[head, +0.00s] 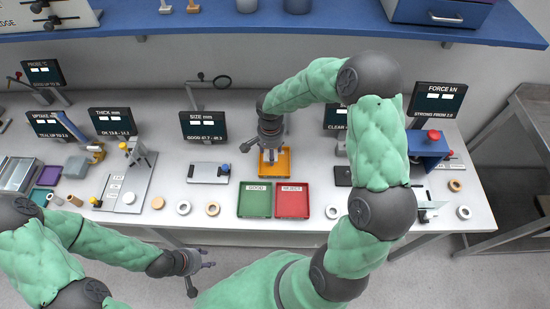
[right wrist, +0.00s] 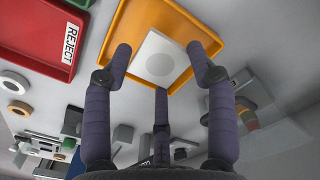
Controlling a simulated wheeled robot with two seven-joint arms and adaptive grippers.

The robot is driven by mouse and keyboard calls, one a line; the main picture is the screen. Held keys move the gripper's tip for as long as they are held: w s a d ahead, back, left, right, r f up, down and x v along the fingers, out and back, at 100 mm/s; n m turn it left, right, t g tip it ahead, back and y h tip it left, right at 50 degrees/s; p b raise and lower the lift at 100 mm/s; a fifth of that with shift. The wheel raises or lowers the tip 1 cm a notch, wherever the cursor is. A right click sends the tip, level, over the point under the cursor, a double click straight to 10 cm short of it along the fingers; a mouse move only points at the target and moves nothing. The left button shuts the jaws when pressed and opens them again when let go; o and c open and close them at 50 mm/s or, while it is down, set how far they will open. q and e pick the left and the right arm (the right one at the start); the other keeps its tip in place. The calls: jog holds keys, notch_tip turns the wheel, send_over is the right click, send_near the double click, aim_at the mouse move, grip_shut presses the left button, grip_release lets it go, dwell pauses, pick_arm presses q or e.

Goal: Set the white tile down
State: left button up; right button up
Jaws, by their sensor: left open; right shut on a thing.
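The white tile (right wrist: 160,57), a pale square with a faint round mark, is between the fingers of my right gripper (right wrist: 162,66) in the right wrist view. My right gripper is shut on it. The orange tray (right wrist: 121,22) lies behind the tile; whether the tile touches its floor I cannot tell. In the head view my right gripper (head: 268,147) points down over the orange tray (head: 287,172) and mostly hides the tile. My left gripper (head: 199,270) is open and empty in front of the bench edge.
A green GOOD tray (head: 255,200) and a red REJECT tray (head: 292,200) lie in front of the orange tray. A grey gauge plate (head: 208,172) is to the left. Several ring-shaped pieces lie along the bench front. Display screens stand behind.

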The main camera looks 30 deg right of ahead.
aim_at(275, 154)
jog(key=shift+s+d+f, duration=0.1)
jog(key=shift+d+f, duration=0.45)
jog(key=shift+f, duration=0.15)
notch_tip(275, 154, down, 4)
jog(key=shift+d+r+b, duration=0.15)
jog(key=shift+r+b, duration=0.1)
jog(key=shift+b, duration=0.1)
jog(key=shift+f, duration=0.1)
jog(key=o, duration=1.1)
jog(key=shift+o, duration=0.2)
